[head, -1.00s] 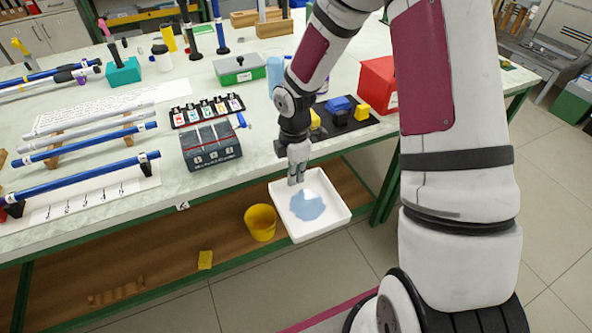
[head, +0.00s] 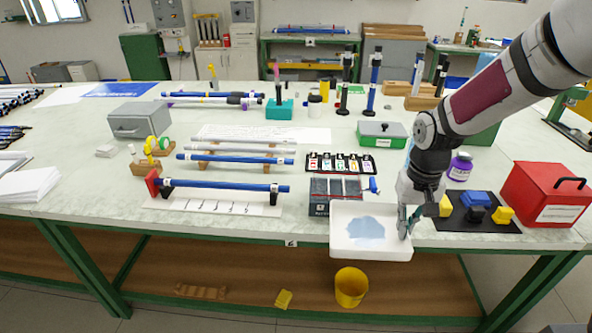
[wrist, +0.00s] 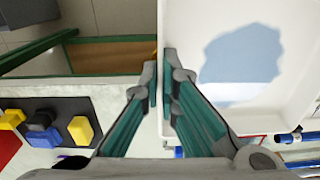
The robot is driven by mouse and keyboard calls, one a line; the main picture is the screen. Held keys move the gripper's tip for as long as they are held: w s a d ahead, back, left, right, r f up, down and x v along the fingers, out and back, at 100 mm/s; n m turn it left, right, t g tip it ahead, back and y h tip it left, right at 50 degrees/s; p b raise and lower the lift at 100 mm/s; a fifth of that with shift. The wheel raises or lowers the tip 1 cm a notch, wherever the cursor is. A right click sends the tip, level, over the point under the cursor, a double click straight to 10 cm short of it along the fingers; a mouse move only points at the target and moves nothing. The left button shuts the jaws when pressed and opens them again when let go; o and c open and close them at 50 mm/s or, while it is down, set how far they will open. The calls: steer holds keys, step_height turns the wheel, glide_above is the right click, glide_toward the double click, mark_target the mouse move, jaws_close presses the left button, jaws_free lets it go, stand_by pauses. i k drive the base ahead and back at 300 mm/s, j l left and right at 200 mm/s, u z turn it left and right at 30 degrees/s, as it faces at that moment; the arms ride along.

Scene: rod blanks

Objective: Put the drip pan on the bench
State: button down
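The drip pan (head: 350,253) is a shallow white tray with a flat blue patch, apparently liquid, inside. It looks roughly level at the bench's front edge, its back part overlapping the top and its front part sticking out. I cannot tell whether it touches the bench (head: 110,190), which has a pale top and green frame. My gripper (head: 405,228) is at the pan's right side. In the wrist view, my gripper's fingers (wrist: 160,75) are closed on the side wall of the pan (wrist: 190,30).
A yellow bucket (head: 351,287) is below. Rods on racks (head: 225,187) stand left.

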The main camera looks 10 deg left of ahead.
mark_target(98, 194)
steer(key=i+j, duration=0.15)
steer(key=j, duration=0.45)
steer(key=i+j+u, duration=0.15)
steer(key=j, duration=0.4)
steer(key=i+j, duration=0.15)
steer(key=j, duration=0.45)
steer(key=i+j+u, duration=0.15)
steer(key=j, duration=0.4)
steer(key=i+j, duration=0.2)
steer(key=j, duration=0.35)
steer(key=i+j+u, duration=0.15)
steer(key=j, duration=0.4)
steer(key=i+j, duration=0.3)
steer(key=j, duration=0.2)
steer(key=i+j+u, duration=0.15)
steer(key=j, duration=0.35)
steer(key=i, duration=0.05)
